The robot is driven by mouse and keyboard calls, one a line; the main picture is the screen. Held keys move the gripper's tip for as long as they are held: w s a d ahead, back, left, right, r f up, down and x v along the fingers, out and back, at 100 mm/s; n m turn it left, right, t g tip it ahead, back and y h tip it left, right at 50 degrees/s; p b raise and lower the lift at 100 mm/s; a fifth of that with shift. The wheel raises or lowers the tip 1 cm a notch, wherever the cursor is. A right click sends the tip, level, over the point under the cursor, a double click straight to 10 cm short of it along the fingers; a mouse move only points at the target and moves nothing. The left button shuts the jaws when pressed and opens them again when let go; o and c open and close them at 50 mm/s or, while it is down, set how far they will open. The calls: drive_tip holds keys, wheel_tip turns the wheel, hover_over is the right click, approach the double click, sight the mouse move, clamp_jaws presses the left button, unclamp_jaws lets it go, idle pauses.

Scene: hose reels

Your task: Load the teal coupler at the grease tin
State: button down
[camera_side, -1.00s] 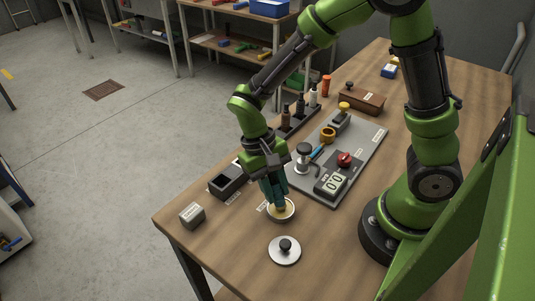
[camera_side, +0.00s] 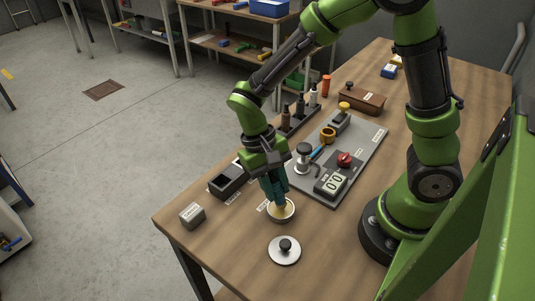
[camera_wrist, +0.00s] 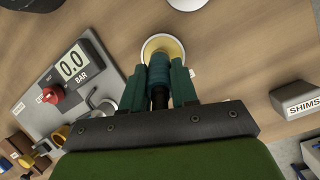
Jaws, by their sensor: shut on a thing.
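My gripper (camera_side: 274,188) is shut on the teal coupler (camera_wrist: 160,74), which shows between the two dark green fingers in the wrist view. In the side view the fingers largely hide the coupler. The grease tin (camera_side: 283,215) is a small round open tin with pale yellow grease, directly below my gripper. It also shows in the wrist view (camera_wrist: 163,39), partly covered by the coupler's end. I cannot tell whether the coupler touches the grease. The tin's round metal lid (camera_side: 285,251) with a dark knob lies on the table in front.
A grey board (camera_side: 357,158) with a 0.0 BAR gauge (camera_side: 331,183) and a red knob (camera_side: 344,159) lies behind right. A black open box (camera_side: 228,181) and a grey SHIMS block (camera_side: 192,215) stand left. A rack of bottles (camera_side: 298,120) stands behind. The front table is clear around the lid.

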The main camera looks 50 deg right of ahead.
drive_tip(key=shift+r, duration=3.1)
